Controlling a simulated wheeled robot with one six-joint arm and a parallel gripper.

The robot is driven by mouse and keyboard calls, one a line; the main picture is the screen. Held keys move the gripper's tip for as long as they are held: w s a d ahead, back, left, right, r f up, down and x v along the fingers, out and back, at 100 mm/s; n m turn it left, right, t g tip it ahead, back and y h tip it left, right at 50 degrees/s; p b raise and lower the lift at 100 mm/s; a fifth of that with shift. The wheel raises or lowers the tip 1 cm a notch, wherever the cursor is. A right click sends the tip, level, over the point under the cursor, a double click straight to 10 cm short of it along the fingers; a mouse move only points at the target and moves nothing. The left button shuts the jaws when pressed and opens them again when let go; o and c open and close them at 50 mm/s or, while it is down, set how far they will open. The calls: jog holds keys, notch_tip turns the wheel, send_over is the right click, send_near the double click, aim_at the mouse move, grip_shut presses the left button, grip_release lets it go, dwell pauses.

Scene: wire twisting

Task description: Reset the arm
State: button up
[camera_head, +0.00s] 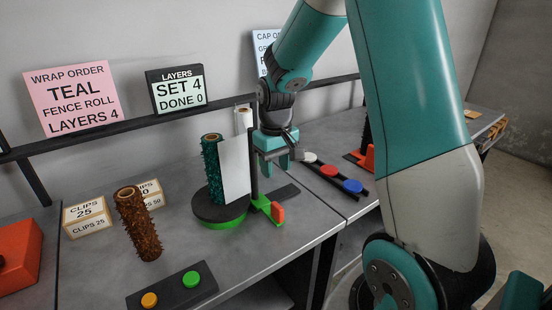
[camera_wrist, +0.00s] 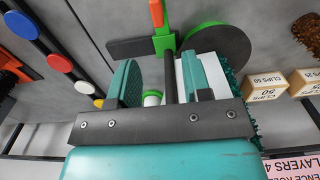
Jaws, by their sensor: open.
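My gripper (camera_head: 278,162) hangs beside the dark upright post of the wrapping stand, just right of the teal fence roll (camera_head: 212,165). In the wrist view my gripper (camera_wrist: 165,85) is open, its two teal fingers apart. The dark post (camera_wrist: 169,50) and a white-and-green roll end (camera_wrist: 153,98) show in the gap between them; I cannot tell whether either touches a finger. The teal roll stands upright on a dark turntable (camera_head: 205,212) with a green base. A white sheet (camera_head: 235,170) stands against its right side. The wrist view shows only the roll's edge, behind the right finger.
A rusty brown roll (camera_head: 138,225) leans on the bench at left, near clip boxes (camera_head: 88,215). A button panel (camera_head: 172,289) lies in front. A dark strip with white, red and blue discs (camera_head: 329,171) lies right of my gripper. Signs read TEAL, LAYERS 4, SET 4 and DONE 0.

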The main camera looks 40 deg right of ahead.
jog(key=shift+r, duration=0.95)
